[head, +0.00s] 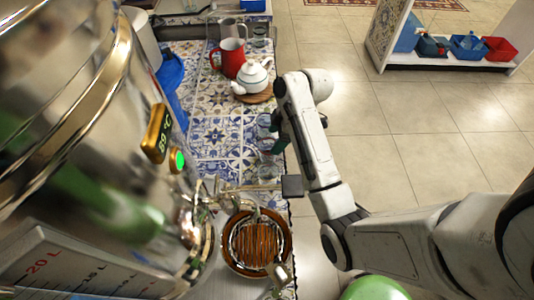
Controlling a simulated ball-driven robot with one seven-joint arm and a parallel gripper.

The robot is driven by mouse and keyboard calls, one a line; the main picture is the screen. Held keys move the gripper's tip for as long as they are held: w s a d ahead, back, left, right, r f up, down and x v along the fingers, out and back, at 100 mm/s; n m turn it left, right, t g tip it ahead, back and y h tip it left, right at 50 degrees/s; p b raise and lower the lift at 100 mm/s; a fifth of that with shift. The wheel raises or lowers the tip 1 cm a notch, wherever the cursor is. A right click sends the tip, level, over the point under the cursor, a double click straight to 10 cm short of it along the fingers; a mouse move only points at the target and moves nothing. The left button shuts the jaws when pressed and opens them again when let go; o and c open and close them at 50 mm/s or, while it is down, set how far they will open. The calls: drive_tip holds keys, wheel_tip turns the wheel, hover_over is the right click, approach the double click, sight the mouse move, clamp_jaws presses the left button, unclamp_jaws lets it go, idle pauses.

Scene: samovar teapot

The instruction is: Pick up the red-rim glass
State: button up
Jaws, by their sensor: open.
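My gripper (276,134) is at the right edge of the tiled counter, with its dark green fingers over the counter's edge. It is small in the view and its fingers are partly hidden by my arm; it appears open. Clear glasses stand close to it: one glass (263,121) just left of the fingers and another glass (267,171) nearer to me. I cannot make out a red rim on either one. Whether the fingers are around or beside a glass cannot be told.
A white teapot (252,77) sits on a round wooden board (256,95), beyond the gripper. A large metal samovar (70,120) fills the left. A round drip tray (284,232) lies in front.

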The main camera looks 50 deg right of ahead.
sight(268, 147)
drive_tip(key=shift+a+p+x, duration=0.1)
drive_tip(key=shift+p+x, duration=0.1)
drive_tip(key=shift+x, duration=1.1)
drive_tip(key=shift+a+p+x, duration=0.15)
drive_tip(key=shift+p+x, duration=0.05)
drive_tip(key=shift+x, duration=1.1)
drive_tip(key=shift+c, duration=0.4)
drive_tip(key=shift+r, duration=0.1)
drive_tip(key=c, duration=0.7)
